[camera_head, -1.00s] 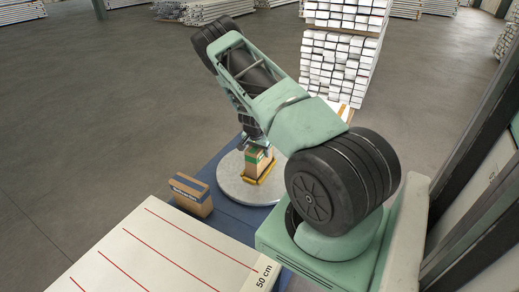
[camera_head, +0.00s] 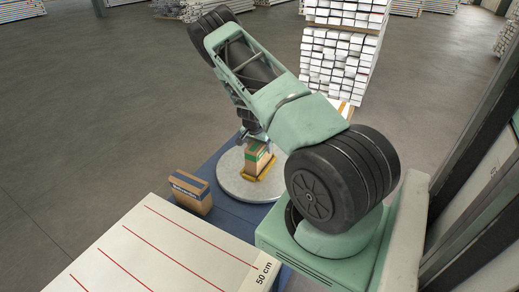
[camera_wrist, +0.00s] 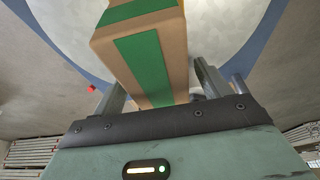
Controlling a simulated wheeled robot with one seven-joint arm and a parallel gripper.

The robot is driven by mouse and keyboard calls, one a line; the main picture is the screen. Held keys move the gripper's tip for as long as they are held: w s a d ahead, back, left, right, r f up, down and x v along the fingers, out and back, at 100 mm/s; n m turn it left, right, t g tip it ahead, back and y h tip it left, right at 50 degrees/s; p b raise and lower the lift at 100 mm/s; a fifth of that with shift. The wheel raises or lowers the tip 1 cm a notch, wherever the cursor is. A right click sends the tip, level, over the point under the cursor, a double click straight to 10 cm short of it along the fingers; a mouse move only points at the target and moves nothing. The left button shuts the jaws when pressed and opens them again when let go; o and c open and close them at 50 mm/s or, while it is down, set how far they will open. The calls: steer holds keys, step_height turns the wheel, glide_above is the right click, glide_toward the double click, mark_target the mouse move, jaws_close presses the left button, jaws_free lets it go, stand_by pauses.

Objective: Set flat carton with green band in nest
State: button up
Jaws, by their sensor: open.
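The carton with the green band (camera_head: 256,157) is brown and sits in the yellow nest (camera_head: 268,173) on a round grey disc. It also shows large at the top of the wrist view (camera_wrist: 178,38), with the green band running along it. My gripper (camera_head: 248,134) is just above the carton in the head view, partly hidden by my own arm. In the wrist view its two fingers (camera_wrist: 160,88) are apart, with the carton's end showing beyond and between them. I cannot tell how fully the carton is seated, as its lower part is hidden.
A white board with red lines (camera_head: 165,248) lies in front. Stacked white goods (camera_head: 340,65) stand behind at the right. The floor at left is open.

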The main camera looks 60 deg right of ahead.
steer(key=b+v, duration=0.2)
steer(key=v, duration=0.8)
steer(key=shift+a+r, duration=0.1)
steer(key=w+a+r+n+t+y, duration=0.1)
steer(key=w+a+r+n+y, duration=0.15)
steer(key=a, duration=0.95)
steer(key=w+a+r+n+y, duration=0.1)
steer(key=w+a+r+n, duration=0.15)
steer(key=a, duration=0.85)
steer(key=s+a+r+n+y, duration=0.1)
steer(key=s+a+r+n, duration=0.15)
steer(key=a, duration=0.55)
steer(key=s+a+r+n+y, duration=0.1)
steer(key=a+r+n, duration=0.25)
steer(key=a, duration=0.45)
steer(key=s+a+r+n+g, duration=0.1)
steer(key=s+a+r+n, duration=0.2)
steer(key=s+a, duration=0.3)
steer(key=s+a+r+n, duration=0.2)
steer(key=s+a+n, duration=0.2)
steer(key=s+a, duration=0.15)
steer(key=s+a+r+n, duration=0.1)
steer(key=s+a+n, duration=0.1)
steer(key=s, duration=0.4)
steer(key=s+a+r+n+h, duration=0.1)
steer(key=s+r+n, duration=0.1)
steer(key=s+n, duration=0.2)
steer(key=shift+s+a+n, duration=0.4)
steer(key=shift+s, duration=0.65)
